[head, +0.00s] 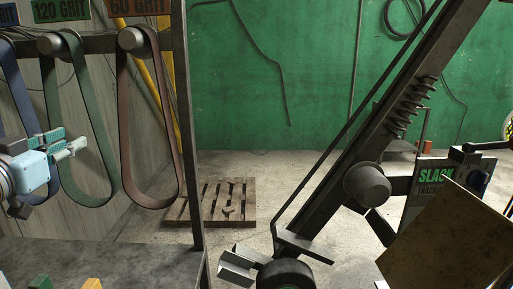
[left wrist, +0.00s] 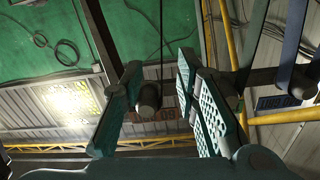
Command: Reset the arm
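My left gripper (head: 75,142) is at the left of the head view, in front of the hanging belts. Its teal, perforated fingers show in the left wrist view (left wrist: 160,95) and stand apart with nothing held between them. A green belt (head: 92,150) hangs behind the gripper in the head view, under the 120 GRIT sign (head: 60,10). A red-brown belt (head: 123,130) hangs to its right under the 60 GRIT sign (head: 138,8). A dark blue belt (head: 17,85) hangs at the far left, partly hidden by my gripper. My right gripper does not show.
A large belt machine (head: 365,130) slants up at the right, with a SLACK sign (head: 436,176) and a tan panel (head: 455,245) beside it. A wooden pallet (head: 205,208) lies on the floor. A grey bench top (head: 130,258) spans the lower left. Floor around the pallet is clear.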

